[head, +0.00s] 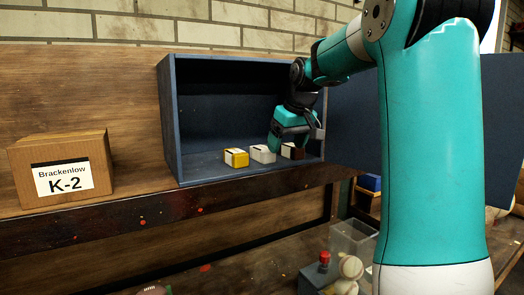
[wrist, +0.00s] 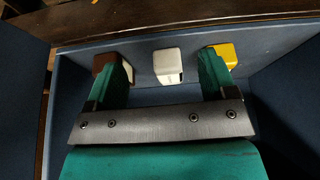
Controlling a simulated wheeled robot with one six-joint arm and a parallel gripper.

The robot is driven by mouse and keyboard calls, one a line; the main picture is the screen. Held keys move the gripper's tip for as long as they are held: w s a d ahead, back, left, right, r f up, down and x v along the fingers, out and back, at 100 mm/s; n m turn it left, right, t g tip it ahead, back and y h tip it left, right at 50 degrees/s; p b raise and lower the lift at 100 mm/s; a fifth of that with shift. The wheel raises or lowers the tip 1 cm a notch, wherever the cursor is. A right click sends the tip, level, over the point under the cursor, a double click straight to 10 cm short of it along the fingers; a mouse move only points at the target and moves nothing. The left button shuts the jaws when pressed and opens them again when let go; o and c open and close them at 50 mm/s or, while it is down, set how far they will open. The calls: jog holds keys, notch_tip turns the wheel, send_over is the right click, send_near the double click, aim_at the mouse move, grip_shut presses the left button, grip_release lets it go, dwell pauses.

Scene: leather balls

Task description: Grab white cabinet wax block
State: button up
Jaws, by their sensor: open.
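The white wax block (head: 262,154) sits on the floor of the open blue cabinet (head: 172,125), between a yellow block (head: 236,158) and a dark brown block (head: 293,152). In the wrist view the white block (wrist: 168,66) lies ahead of the gap between my fingers, untouched. My gripper (wrist: 167,75) is open and empty, with its green fingers spread wide. One finger overlaps the brown block (wrist: 104,60) in the picture, and the other overlaps the yellow block (wrist: 226,53). Whether the fingers touch those blocks I cannot tell. In the head view my gripper (head: 278,143) is inside the cabinet, partly hiding the brown block.
A cardboard box (head: 62,168) labelled Brackenlow K-2 stands on the wooden shelf left of the cabinet. The cabinet's side walls and top surround my gripper. A clear container (head: 352,238) and a ball (head: 351,267) are on the lower level. The cabinet floor left of the yellow block is clear.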

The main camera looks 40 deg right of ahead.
aim_at(265, 148)
jog(key=w+p, duration=0.1)
jog(key=w, duration=0.1)
jog(key=w+p, duration=0.1)
jog(key=w, duration=0.1)
jog(key=w+d+p, duration=0.1)
jog(key=w, duration=0.1)
jog(key=shift+w+d+r, duration=0.1)
jog(key=shift+w+r, duration=0.1)
jog(key=shift+w, duration=0.1)
jog(key=shift+w+d+f+p, duration=0.1)
jog(key=shift+w+p, duration=0.15)
jog(key=shift+w, duration=0.2)
jog(key=shift+w+d+f+p, duration=0.1)
jog(key=shift+w+p, duration=0.15)
jog(key=shift+w, duration=0.15)
jog(key=p+x, duration=0.1)
jog(key=x, duration=0.4)
jog(key=shift+s, duration=0.1)
jog(key=c, duration=1.1)
